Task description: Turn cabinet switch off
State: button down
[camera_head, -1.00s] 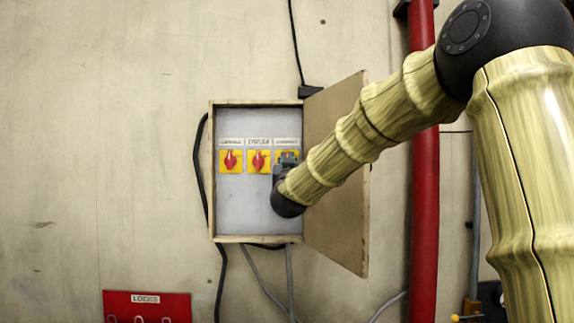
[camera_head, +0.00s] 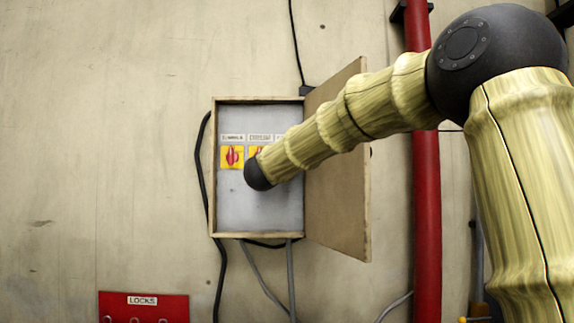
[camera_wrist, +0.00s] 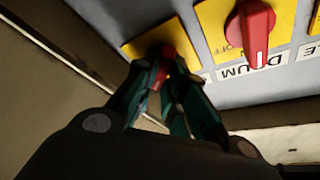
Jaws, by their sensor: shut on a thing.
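The open wall cabinet (camera_head: 216,190) holds a row of red rotary switches on yellow plates. The left switch (camera_head: 232,157) shows clearly in the head view; the middle one (camera_head: 254,152) is partly covered by my arm, and the right one is hidden there. In the wrist view, the picture is upside down. My gripper (camera_wrist: 164,74) is shut on a red switch knob (camera_wrist: 168,53), its fingers on either side of it. This appears to be the right switch. The neighbouring red switch (camera_wrist: 256,27) stands free, with an "OFF" mark and a label beginning "DRUM".
The cabinet door (camera_head: 340,165) stands open to the right, behind my arm. A red pipe (camera_head: 426,190) runs down the wall farther right. Black and grey cables hang around the cabinet. A red "LOCKS" board (camera_head: 143,312) is at lower left.

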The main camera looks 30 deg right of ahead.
jog(key=shift+r+m+g+y+b, duration=0.15)
jog(key=shift+m+g+b, duration=0.3)
jog(key=shift+m, duration=1.05)
jog(key=shift+r+m+g+y+b, duration=0.25)
jog(key=shift+m+g, duration=0.35)
jog(key=shift+m, duration=0.9)
jog(key=shift+r+m+g+y+b, duration=0.1)
jog(key=shift+m+g+b, duration=0.4)
jog(key=shift+m, duration=1)
jog(key=c, duration=1.6)
grip_release()
jog(key=shift+o, duration=0.6)
jog(key=shift+d+f, duration=0.15)
jog(key=shift+f, duration=0.1)
jog(key=v, duration=1.2)
